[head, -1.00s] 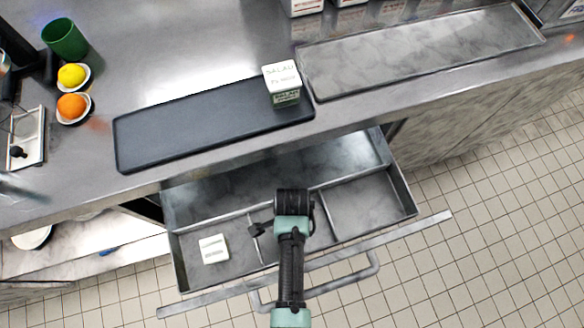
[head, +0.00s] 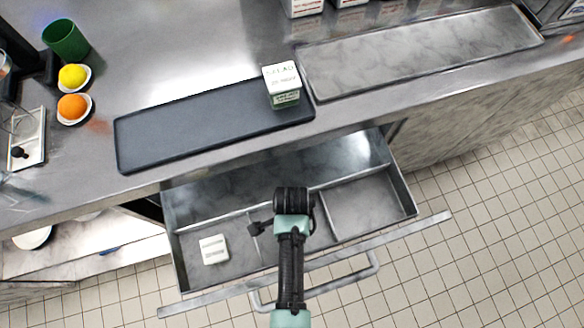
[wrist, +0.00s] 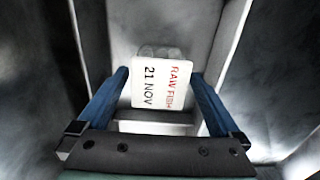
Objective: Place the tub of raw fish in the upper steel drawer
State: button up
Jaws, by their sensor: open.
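The tub of raw fish (head: 213,249) is white, with a lid marked RAW FISH, 21 NOV. It stands in the front left compartment of the open upper steel drawer (head: 350,254). In the wrist view the tub (wrist: 163,85) shows between the two blue fingers of my open gripper (wrist: 160,76), which are spread to either side of it; I cannot tell whether they touch it. In the head view a dark part of my gripper (head: 258,228) shows to the right of the tub, and my arm hides the drawer's middle.
A tub marked SALAD (head: 284,85) stands on the right end of a dark tray (head: 200,128) on the counter. A grey marbled tray (head: 420,52) lies to its right. A green cup (head: 66,40), a lemon (head: 73,75) and an orange (head: 71,107) are at the left.

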notch_tip(320, 180, up, 10)
jog(key=shift+r+p, duration=0.25)
jog(key=shift+p, duration=0.55)
jog(key=shift+r, duration=0.1)
